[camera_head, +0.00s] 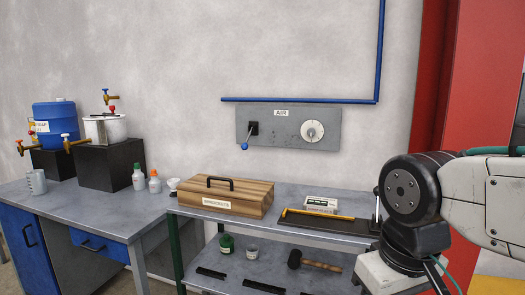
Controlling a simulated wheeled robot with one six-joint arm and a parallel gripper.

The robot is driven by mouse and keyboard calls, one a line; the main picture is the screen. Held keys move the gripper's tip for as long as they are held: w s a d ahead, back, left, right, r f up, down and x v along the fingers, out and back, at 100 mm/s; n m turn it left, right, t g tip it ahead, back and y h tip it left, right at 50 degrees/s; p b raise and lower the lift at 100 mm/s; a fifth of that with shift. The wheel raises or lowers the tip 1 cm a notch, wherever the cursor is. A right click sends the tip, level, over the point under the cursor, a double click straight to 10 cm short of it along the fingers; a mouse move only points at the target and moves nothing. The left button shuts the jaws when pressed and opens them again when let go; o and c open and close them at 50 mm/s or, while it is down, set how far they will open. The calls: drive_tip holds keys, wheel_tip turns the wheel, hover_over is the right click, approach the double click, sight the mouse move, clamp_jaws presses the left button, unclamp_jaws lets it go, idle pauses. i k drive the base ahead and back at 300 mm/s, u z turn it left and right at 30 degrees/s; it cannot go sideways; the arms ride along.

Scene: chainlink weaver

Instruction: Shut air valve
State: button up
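A grey wall panel (289,141) labelled "AIR" is on the wall at the middle of the view. On its left side is a valve lever (248,136) with a black base and a blue knob at its tip. The lever hangs downward, tilted slightly left. A round white gauge (312,131) is on the panel's right side; its reading is too small to tell. My arm shows at the right edge, but my gripper is out of view. Nothing touches the lever.
Below the panel, a metal bench (200,222) holds a wooden box (226,198) labelled "SPROCKETS", a small scale (321,205) and a black tray. A mallet (312,264) lies on its lower shelf. A table at left holds drums and bottles. The wall around the lever is clear.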

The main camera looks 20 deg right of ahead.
sight(244, 147)
drive_tip(key=z, duration=0.4)
drive_tip(key=i, duration=0.9)
drive_tip(key=u, duration=0.45)
